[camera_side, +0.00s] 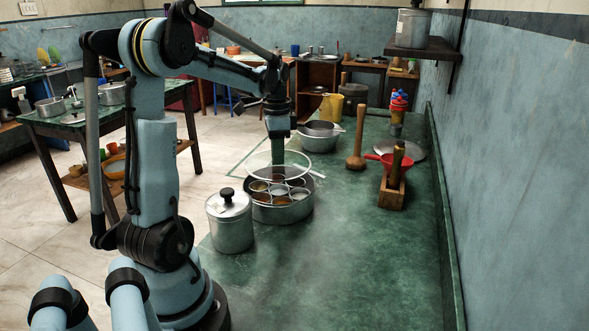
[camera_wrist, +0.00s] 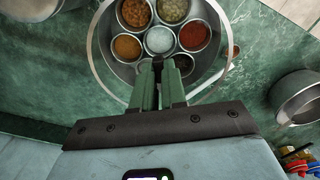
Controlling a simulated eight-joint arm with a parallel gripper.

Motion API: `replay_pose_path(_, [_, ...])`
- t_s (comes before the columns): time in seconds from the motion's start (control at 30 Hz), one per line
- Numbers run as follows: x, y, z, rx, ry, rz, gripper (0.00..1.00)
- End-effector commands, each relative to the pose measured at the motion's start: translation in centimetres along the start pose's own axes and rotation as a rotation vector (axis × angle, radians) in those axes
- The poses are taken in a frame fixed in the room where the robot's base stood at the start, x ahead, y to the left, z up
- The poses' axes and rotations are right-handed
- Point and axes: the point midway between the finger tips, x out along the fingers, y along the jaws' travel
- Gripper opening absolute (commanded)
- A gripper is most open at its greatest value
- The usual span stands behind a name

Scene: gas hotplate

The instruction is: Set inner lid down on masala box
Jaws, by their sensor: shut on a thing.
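The inner lid (camera_side: 262,161) is a clear round disc with a pale rim, held level or nearly so above the masala box (camera_side: 284,214). My gripper (camera_side: 278,160) is shut on the lid near its centre. The box is a round steel tin with several small cups of coloured spices in it, open at the top. In the wrist view, the fingertips (camera_wrist: 158,66) meet at a small dark knob, and the lid's rim (camera_wrist: 221,82) rings the cups seen through it. The lid looks apart from the box, slightly off centre over it. My fingers hide the nearest cups.
A lidded steel canister (camera_side: 231,222) stands close beside the box at front left. A steel pot (camera_side: 319,141) stands behind it. A wooden pestle (camera_side: 357,140) and a red funnel on a wooden stand (camera_side: 391,194) are to the right. The front right counter is clear.

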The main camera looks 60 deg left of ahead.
Motion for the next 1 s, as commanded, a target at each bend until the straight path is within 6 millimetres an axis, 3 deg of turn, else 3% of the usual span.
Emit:
replay_pose_path(0.57, [0.8,0.0,0.0,0.001,0.000,0.000,0.00])
replay_pose_path(1.0, [3.0,0.0,0.0,0.001,0.000,0.000,0.00])
